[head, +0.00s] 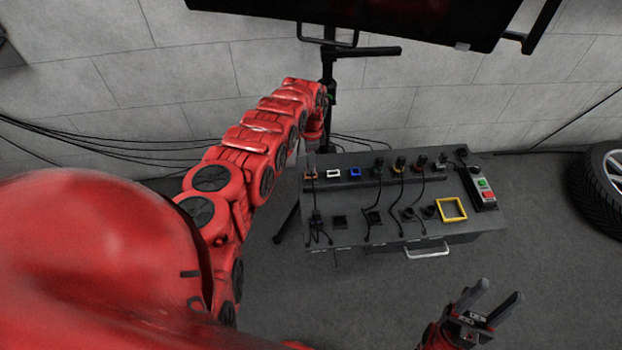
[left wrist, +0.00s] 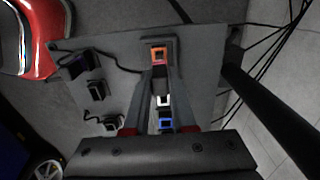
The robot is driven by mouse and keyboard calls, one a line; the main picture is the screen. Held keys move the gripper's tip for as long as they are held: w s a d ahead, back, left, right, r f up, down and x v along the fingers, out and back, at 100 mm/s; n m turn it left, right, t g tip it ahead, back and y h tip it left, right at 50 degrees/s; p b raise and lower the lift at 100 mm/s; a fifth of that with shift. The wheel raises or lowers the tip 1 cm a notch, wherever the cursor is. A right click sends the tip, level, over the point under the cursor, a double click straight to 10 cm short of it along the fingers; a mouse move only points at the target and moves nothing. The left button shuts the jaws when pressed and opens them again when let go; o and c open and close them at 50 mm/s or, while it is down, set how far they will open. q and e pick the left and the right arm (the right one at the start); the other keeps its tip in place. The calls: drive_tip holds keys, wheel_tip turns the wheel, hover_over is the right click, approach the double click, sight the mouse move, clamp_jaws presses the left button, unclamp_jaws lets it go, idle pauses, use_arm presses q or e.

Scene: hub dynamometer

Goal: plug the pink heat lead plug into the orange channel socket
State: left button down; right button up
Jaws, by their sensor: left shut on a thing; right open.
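The orange channel socket (head: 310,175) is at the left end of the raised rail on the dark bench; its square orange frame also shows in the left wrist view (left wrist: 158,53). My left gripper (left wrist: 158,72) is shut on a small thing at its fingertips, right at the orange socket. That thing is mostly hidden, and I cannot make out its pink colour or whether it is seated. In the head view my left arm hides most of this gripper. My right gripper (head: 500,293) is open and empty, in front of the bench at the lower right.
White (head: 333,174) and blue (head: 355,173) sockets sit right of the orange one. Several black plugs with leads stand on the bench (head: 465,218). A yellow frame (head: 452,209) and a button box (head: 483,190) are at its right. A tyre (head: 600,185) stands far right.

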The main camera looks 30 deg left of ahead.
use_arm(q)
drive_tip(key=shift+f, duration=0.15)
drive_tip(key=shift+f+b, duration=1.35)
drive_tip(key=shift+f, duration=0.05)
drive_tip(key=shift+r, duration=0.1)
drive_tip(key=c, duration=0.7)
unclamp_jaws()
drive_tip(key=shift+o, duration=0.2)
drive_tip(key=shift+r, duration=0.1)
drive_tip(key=shift+r, duration=0.3)
wheel_tip(320, 180, up, 17)
drive_tip(key=p, duration=0.2)
drive_tip(key=shift+f+p, duration=0.2)
drive_tip(key=shift+p, duration=0.1)
